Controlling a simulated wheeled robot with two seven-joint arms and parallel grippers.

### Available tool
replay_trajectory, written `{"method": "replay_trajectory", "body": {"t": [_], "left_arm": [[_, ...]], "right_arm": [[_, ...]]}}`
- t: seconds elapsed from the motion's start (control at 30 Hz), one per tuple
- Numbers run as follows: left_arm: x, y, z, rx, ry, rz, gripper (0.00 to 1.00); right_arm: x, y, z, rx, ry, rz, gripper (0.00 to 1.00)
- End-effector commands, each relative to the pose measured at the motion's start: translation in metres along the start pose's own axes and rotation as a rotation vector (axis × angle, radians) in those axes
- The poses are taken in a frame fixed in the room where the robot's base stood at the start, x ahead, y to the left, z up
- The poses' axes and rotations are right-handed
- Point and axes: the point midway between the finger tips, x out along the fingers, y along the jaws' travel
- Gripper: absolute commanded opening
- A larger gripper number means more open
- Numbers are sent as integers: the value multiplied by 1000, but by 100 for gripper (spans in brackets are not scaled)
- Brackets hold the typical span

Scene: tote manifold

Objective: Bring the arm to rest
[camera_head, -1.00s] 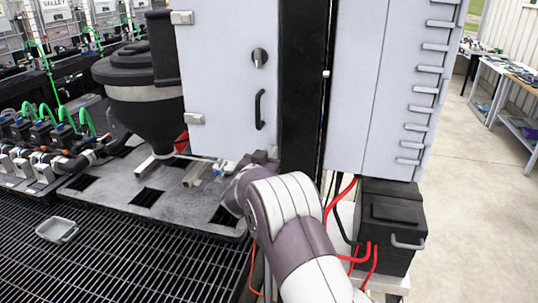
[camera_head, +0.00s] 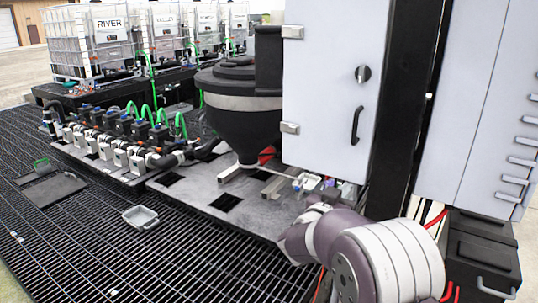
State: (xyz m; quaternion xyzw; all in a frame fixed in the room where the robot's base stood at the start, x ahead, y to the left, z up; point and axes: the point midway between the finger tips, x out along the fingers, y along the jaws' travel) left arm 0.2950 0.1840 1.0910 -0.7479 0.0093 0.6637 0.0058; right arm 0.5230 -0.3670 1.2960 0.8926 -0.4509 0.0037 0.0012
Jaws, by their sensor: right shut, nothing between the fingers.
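My right arm (camera_head: 385,262), white and mauve, comes in from the lower right. Its wrist is bent in front of the grey platform below the cabinet. My right gripper (camera_head: 319,204) is small and mostly hidden beyond the wrist, near the platform's right end. It is shut with nothing in it. I cannot tell whether it touches the platform. My left gripper is not in view.
A grey cabinet (camera_head: 335,90) with a black handle stands above the platform (camera_head: 205,190). A black hopper (camera_head: 240,120) stands to its left. Valves (camera_head: 115,140) with green hoses and white totes (camera_head: 95,45) are farther left. A small grey tray (camera_head: 140,217) lies on the open grating.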

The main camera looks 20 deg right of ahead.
Motion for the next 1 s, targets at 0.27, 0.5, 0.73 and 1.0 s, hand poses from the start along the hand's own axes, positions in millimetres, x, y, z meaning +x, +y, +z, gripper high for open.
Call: {"method": "replay_trajectory", "body": {"t": [0.27,0.5,0.73,1.0], "left_arm": [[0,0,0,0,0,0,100],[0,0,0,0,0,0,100],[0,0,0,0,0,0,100],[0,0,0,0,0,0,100]], "right_arm": [[-49,-65,86,39,-404,-422,0],[-228,-3,196,-367,-1164,-745,0],[-288,80,206,-696,-1357,-769,0],[-287,75,202,-691,-1340,-781,0]]}}
